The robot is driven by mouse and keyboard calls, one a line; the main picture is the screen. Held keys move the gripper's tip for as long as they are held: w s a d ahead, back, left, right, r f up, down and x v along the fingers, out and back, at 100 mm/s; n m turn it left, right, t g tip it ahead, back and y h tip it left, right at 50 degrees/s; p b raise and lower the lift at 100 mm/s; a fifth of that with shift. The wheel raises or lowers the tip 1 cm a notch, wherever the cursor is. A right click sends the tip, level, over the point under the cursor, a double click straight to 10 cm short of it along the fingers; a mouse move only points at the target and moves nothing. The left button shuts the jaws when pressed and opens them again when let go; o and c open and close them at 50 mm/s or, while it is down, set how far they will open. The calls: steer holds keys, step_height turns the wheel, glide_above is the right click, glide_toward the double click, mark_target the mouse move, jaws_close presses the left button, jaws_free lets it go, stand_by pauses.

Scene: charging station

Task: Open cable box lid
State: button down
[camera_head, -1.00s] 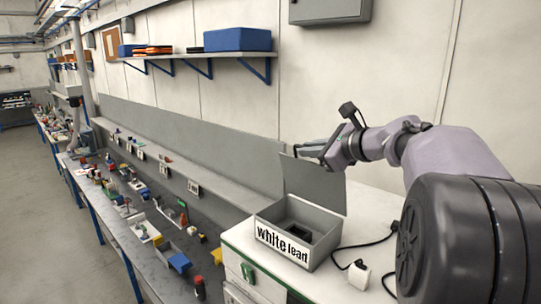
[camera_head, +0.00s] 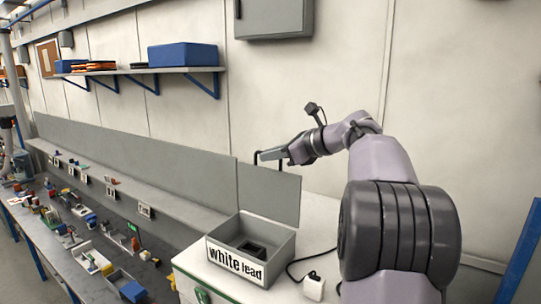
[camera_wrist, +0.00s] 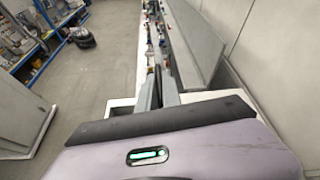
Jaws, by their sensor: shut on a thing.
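The grey cable box (camera_head: 222,236) with a "white lead" label stands on the white cabinet top in the head view. Its lid (camera_head: 270,195) stands up, raised at the back, so the box is open and a dark item (camera_head: 252,248) shows inside. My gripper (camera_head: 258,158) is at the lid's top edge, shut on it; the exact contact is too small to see. In the wrist view my gripper's fingers (camera_wrist: 157,88) show narrow and close together, and the hold itself is hidden.
A white charger plug (camera_head: 313,286) with a black cable lies right of the box. A long workbench with many small parts runs to the left. A wall shelf (camera_head: 150,70) with blue boxes and a grey wall cabinet (camera_head: 272,18) are above.

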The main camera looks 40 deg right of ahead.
steer(key=shift+f, duration=0.25)
steer(key=c, duration=1.6)
jaws_free()
steer(key=shift+c, duration=0.2)
steer(key=shift+o, duration=0.6)
steer(key=shift+w+d, duration=0.1)
steer(key=shift+r, duration=0.1)
steer(key=shift+s+r, duration=0.15)
steer(key=shift+s, duration=0.15)
steer(key=b+v, duration=0.2)
steer(key=v, duration=1.5)
steer(key=shift+b, duration=0.3)
steer(key=shift+w, duration=0.1)
